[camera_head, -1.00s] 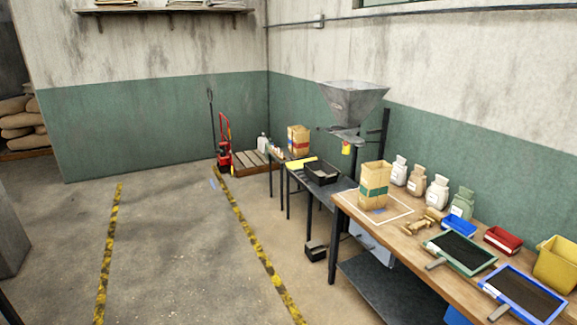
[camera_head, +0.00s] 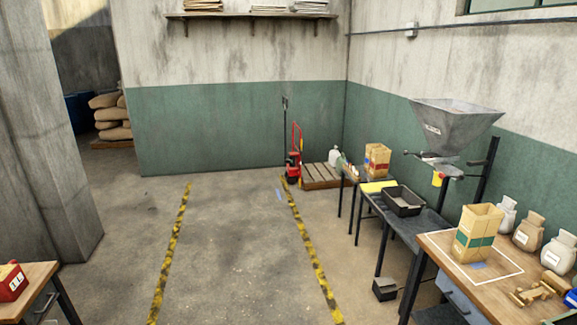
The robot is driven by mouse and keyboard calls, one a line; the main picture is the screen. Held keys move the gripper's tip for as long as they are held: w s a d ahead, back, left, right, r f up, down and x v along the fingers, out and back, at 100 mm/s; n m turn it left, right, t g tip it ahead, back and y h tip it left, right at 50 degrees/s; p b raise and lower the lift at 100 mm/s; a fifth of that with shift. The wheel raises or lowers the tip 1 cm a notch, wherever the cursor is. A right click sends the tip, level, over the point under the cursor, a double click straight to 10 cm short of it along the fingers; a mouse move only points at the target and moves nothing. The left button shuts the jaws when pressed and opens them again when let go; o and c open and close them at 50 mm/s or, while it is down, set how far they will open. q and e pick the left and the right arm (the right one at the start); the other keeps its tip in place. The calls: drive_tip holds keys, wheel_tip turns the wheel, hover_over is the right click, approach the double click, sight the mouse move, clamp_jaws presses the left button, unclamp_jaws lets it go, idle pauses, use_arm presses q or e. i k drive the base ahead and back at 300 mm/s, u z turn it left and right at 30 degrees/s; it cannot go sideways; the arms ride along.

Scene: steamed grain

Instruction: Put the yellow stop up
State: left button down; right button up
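Two yellow things show, and I cannot tell which is the yellow stop. A flat yellow piece (camera_head: 378,187) lies on the small dark table at the right. A small yellow piece (camera_head: 438,179) hangs under the grey metal hopper (camera_head: 455,125), beside its outlet. Both are small in the picture and no writing on them is readable. Neither of my grippers is in view.
A black tray (camera_head: 403,201) sits beside the flat yellow piece. A wooden bench (camera_head: 440,250) at right front holds a paper sack (camera_head: 478,233) and small bags. A red pallet jack (camera_head: 293,165) stands far back. The floor between the striped lines (camera_head: 168,255) is clear.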

sight(375, 186)
drive_tip(key=z, duration=0.1)
drive_tip(key=i, duration=2)
drive_tip(key=z, duration=0.55)
drive_tip(key=i, duration=2.2)
drive_tip(key=z, duration=0.7)
drive_tip(key=i, duration=1.4)
drive_tip(key=z, duration=0.2)
